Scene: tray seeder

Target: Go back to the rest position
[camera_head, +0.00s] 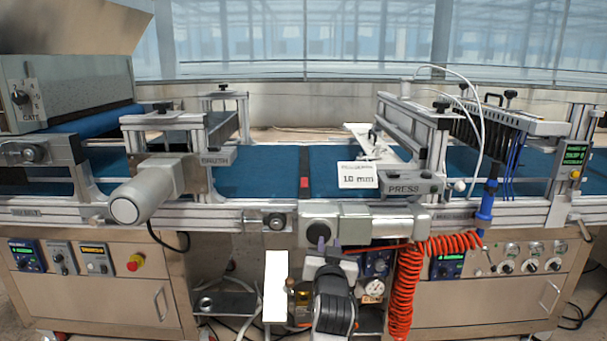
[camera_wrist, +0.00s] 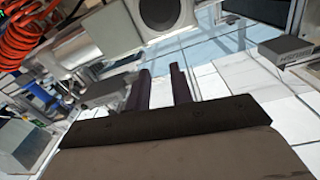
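My gripper (camera_head: 329,246) shows in the head view at the lower middle, in front of the machine's front rail and just below a grey motor housing (camera_head: 383,222). My dark wrist and arm rise to it from the bottom edge. In the wrist view my gripper's two dark fingers (camera_wrist: 161,80) point away from the camera with a gap between them. Nothing is held in that gap. Whether the fingertips touch the housing cannot be told. My gripper hides part of the machine's front.
The seeding line with a blue belt (camera_head: 255,172) spans the view. A PRESS unit (camera_head: 410,188) and a 10 mm card (camera_head: 357,175) stand at right of centre. A coiled red hose (camera_head: 405,285) hangs close right of my arm. A white panel (camera_head: 275,286) stands left of it.

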